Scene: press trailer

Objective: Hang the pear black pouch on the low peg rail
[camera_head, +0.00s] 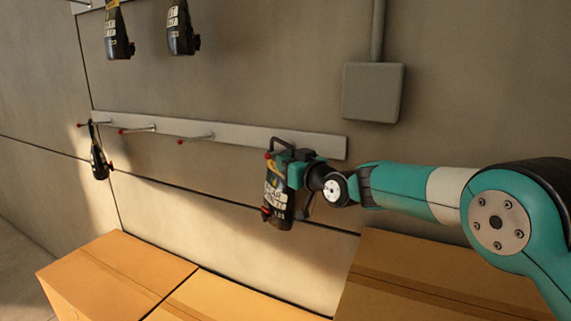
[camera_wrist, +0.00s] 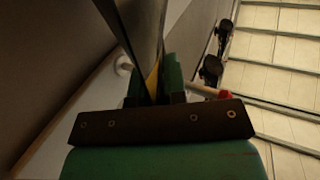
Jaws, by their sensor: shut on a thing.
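A black pouch (camera_head: 276,203) with a white lettered label and a yellow patch hangs upright from my gripper (camera_head: 283,160), which is shut on its top. The pouch is in front of the right end of the low peg rail (camera_head: 235,133). A red peg tip shows right beside the pouch's top; I cannot tell whether its loop is around that peg. In the wrist view my gripper (camera_wrist: 155,95) covers most of the pouch, and a red-tipped peg (camera_wrist: 208,91) sticks out just right of it. Two pegs in the rail's middle are bare.
A dark pouch (camera_head: 99,160) hangs on the rail's left peg. Two more black pouches (camera_head: 118,35) (camera_head: 181,30) hang higher up. A grey box (camera_head: 373,92) is fixed above the rail's right end. Cardboard boxes (camera_head: 125,265) stand below.

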